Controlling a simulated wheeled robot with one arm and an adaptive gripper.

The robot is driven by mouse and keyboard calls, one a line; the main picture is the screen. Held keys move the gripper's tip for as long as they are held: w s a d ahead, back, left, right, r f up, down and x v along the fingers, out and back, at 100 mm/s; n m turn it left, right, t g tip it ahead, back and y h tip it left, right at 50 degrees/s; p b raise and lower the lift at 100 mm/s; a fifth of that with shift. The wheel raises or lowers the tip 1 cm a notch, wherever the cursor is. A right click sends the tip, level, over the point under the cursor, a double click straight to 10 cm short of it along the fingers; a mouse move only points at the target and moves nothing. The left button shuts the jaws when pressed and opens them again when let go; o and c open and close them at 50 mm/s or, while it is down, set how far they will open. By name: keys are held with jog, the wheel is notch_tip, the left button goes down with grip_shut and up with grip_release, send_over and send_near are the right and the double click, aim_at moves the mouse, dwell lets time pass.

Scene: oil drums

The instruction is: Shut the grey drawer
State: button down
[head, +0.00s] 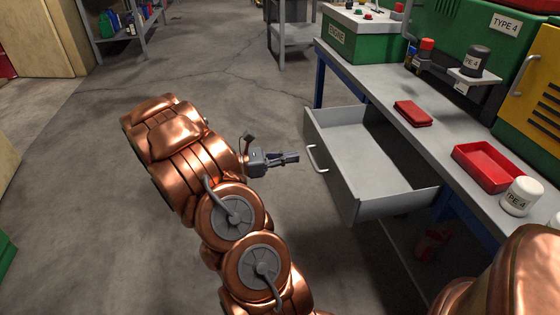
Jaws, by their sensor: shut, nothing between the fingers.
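The grey drawer (348,193) is pulled out from under the grey workbench top, and its empty inside shows. Its front panel faces left and carries a pale curved handle (317,158). My gripper (296,157) is shut and empty, just left of the drawer front near the handle. A small gap seems to lie between the fingertips and the handle, but I cannot tell for sure whether they touch.
On the workbench (375,95) are a red case (413,113), a red tray (462,153), a white jar (520,197) and a green box (350,40). A red object lies under the bench. Open concrete floor (220,70) spreads behind my arm. A shelf (125,35) stands at the back left.

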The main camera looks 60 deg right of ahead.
aim_at(328, 152)
jog(key=b+x, duration=0.1)
jog(key=x, duration=0.5)
jog(key=shift+s+d+f+b, duration=0.1)
jog(key=shift+s+d+b, duration=0.15)
jog(key=shift+s+b, duration=0.05)
jog(key=shift+x, duration=0.8)
